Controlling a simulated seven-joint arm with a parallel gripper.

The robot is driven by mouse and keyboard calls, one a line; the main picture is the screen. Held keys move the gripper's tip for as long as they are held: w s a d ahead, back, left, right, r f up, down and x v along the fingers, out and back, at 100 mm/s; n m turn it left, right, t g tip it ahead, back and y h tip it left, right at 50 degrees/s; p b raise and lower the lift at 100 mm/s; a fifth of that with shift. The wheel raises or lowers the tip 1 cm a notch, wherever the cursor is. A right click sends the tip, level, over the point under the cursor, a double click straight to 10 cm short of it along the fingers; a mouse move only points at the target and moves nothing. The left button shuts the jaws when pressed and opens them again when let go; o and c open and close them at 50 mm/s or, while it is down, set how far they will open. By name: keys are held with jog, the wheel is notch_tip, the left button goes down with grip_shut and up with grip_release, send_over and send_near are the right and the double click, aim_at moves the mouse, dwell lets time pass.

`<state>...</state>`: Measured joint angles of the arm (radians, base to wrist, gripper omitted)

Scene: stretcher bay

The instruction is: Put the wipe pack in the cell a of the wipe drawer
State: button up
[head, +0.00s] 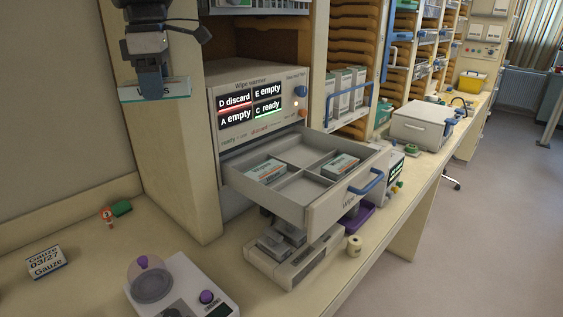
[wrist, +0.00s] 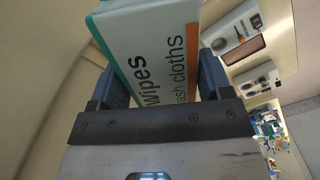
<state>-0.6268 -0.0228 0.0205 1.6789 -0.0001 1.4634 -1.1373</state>
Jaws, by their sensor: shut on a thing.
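My gripper (head: 153,72) is high at the upper left in the head view, well apart from the drawer. It is shut on the wipe pack (head: 155,90), a white box with a teal edge. In the wrist view the wipe pack (wrist: 150,45) sits between the two blue fingers and shows "wipes" and "wash cloths". The wipe drawer (head: 338,203) is pulled open below the wipe warmer and has four cells. One pack (head: 266,171) lies in the left cell and another (head: 341,166) in the right cell. The back and front cells look empty.
A gauze box (head: 46,262), a small figure (head: 108,216) and a device with a purple-knobbed dome (head: 150,280) are on the counter.

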jog(key=w+d+f+n, duration=0.2)
jog(key=w+d+f, duration=0.1)
jog(key=d+f, duration=0.3)
jog(key=w+d+f+n, duration=0.25)
jog(key=d+f, duration=0.25)
jog(key=d, duration=0.4)
jog(key=n, duration=0.3)
send_over(303, 197)
notch_tip(303, 197, down, 8)
jog(key=f, duration=0.1)
jog(key=shift+r, duration=0.25)
jog(key=shift+f, duration=3.1)
jog(key=shift+f, duration=1.9)
jog(key=shift+f, duration=0.15)
jog(key=o, duration=1)
jog(key=shift+c, duration=0.2)
